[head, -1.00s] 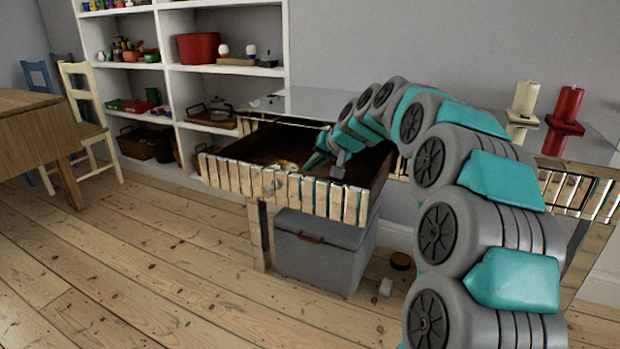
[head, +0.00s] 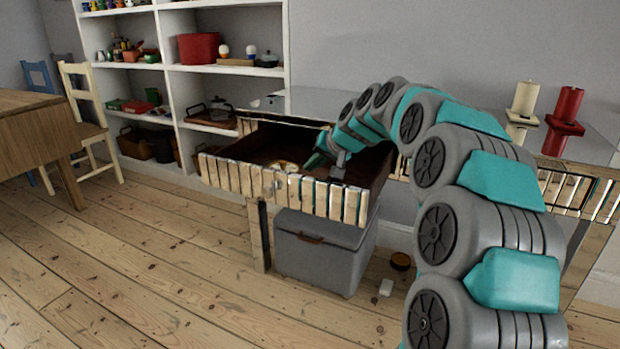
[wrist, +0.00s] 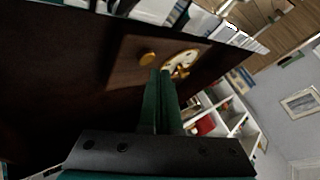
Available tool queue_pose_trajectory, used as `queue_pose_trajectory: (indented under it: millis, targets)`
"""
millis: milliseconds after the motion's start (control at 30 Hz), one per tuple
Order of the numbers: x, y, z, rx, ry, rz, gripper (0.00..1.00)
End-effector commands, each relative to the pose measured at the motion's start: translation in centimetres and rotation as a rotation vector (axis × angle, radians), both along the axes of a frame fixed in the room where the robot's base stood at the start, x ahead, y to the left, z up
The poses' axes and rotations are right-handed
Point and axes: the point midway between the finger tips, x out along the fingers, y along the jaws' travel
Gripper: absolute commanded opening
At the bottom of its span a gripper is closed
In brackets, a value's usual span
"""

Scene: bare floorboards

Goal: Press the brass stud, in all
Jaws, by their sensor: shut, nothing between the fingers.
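The brass stud (wrist: 148,58) is a small round knob on a brown wooden plate (wrist: 122,66) in the wrist view. Beside it on the plate is a pale round dial with a brass piece (wrist: 180,66). My gripper (wrist: 162,75) is shut and empty. Its green fingertips appear just below the stud and dial in the wrist view; I cannot tell whether they touch either. In the head view my gripper (head: 318,160) is inside the open drawer (head: 345,203), and the dial (head: 283,166) shows to its left. The stud is not clear in the head view.
The drawer juts from a mirror-topped table carrying a cream candle (head: 524,98) and a red candle (head: 567,105). A grey box (head: 320,255) stands below. White shelves (head: 175,75) stand behind. The floor at front left is clear.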

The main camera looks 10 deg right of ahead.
Motion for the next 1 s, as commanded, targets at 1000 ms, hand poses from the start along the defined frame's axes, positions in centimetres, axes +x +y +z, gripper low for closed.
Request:
queue_pose_trajectory:
  millis: [1000]
  targets:
    - [0.00,-0.01,-0.84,0.000,0.000,0.000,0.00]
